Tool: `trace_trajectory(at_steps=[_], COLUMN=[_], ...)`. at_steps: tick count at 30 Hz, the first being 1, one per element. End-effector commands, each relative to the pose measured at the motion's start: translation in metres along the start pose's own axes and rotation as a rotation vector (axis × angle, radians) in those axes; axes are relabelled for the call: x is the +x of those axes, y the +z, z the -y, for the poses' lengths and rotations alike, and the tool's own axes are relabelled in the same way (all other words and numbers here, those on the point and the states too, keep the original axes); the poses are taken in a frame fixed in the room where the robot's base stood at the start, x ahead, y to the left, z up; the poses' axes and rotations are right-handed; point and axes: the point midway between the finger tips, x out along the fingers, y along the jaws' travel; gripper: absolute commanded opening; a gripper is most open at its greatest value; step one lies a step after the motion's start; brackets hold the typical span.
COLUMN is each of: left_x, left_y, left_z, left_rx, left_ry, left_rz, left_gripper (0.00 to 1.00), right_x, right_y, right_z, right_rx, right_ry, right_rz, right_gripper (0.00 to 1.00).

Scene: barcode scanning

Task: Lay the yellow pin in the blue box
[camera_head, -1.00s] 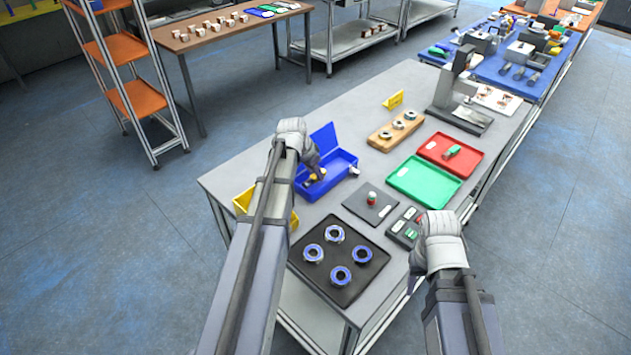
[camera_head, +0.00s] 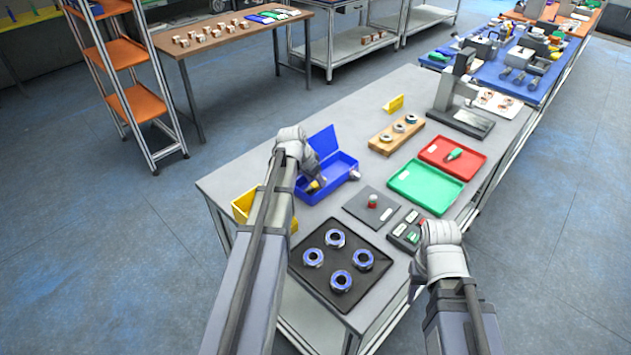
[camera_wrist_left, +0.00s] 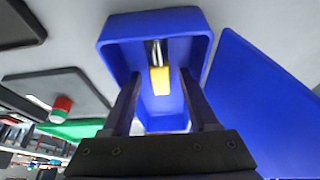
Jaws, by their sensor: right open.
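The blue box (camera_head: 345,180) stands open on the grey table, its lid (camera_head: 323,141) tilted up at the back. My left gripper (camera_head: 315,180) is over its left end, fingers pointing down. In the left wrist view, the yellow pin (camera_wrist_left: 160,80), with a metal shaft, shows between the spread fingers, inside the outline of the blue box (camera_wrist_left: 118,40). Bare gaps show on both sides of the pin, so the fingers do not grip it. Whether it rests fully on the box floor is unclear. My right gripper (camera_head: 416,268) is open and low at the table's right edge.
A black tray with several blue-rimmed rings (camera_head: 318,285) lies in front. A yellow bin (camera_head: 243,203) is left of the box.

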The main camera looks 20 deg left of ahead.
Motion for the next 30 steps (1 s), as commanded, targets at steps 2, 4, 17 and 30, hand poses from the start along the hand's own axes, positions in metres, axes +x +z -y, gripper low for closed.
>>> trace_trajectory(at_steps=[2,4,17,30], left_x=[0.0,0.0,-0.025,-0.095], left_y=[0.0,0.0,-0.004,-0.004], left_z=[0.0,0.0,0.0,-0.001], left_rx=[0.0,0.0,-0.001,-0.001], left_ry=[0.0,0.0,0.0,0.0], left_rz=[0.0,0.0,0.0,0.0], left_gripper=[0.59,0.59,0.59,0.59], right_x=[0.0,0.0,-0.024,-0.089], right_y=[0.0,0.0,0.001,0.005], right_z=[0.0,0.0,-0.002,-0.009], right_rx=[0.0,0.0,0.0,-0.001], right_ry=[0.0,0.0,0.0,0.0], right_rz=[0.0,0.0,0.0,0.0], right_gripper=[0.5,0.5,0.5,0.5])
